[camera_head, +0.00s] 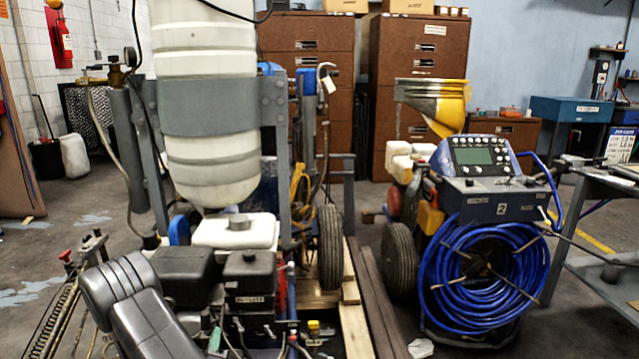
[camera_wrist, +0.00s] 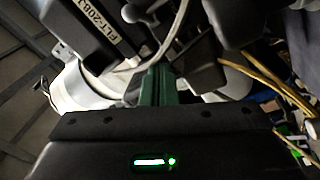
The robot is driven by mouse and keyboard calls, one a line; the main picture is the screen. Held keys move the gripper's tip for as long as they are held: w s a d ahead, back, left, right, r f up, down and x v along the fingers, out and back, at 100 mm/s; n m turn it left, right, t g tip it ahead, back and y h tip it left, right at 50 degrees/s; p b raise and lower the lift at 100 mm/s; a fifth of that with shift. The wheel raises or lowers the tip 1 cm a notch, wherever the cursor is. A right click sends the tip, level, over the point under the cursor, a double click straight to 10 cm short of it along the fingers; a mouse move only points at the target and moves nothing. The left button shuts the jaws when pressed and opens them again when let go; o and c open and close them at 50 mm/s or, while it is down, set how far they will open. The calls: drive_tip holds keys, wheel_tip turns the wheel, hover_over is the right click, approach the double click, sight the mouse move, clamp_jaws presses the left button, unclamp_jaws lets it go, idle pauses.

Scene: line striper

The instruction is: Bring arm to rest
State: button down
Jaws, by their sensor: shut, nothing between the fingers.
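My gripper (camera_wrist: 156,70) shows in the wrist view, its dark body with a green light along the bottom edge and its narrow green fingers together, with nothing held. The fingers point in among machine parts: a dark box with a "FLT-20BJ" label (camera_wrist: 97,38), a pale hose (camera_wrist: 172,42) and white rounded parts. I cannot tell whether they touch anything. In the head view my dark grey arm (camera_head: 145,315) is bent at the lower left, in front of the line striper's engine (camera_head: 225,275); the gripper itself is not clearly visible there.
The striper's big white tank (camera_head: 210,150) stands close behind my arm. A cart with a coiled blue hose (camera_head: 485,275) and a control panel (camera_head: 480,157) stands to the right, beside a grey table (camera_head: 612,185). Brown cabinets (camera_head: 415,70) line the back. Open floor lies at left.

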drive_tip(key=s+f, duration=0.1)
drive_tip(key=s, duration=0.5)
drive_tip(key=shift+s, duration=0.2)
drive_tip(key=shift+w, duration=0.15)
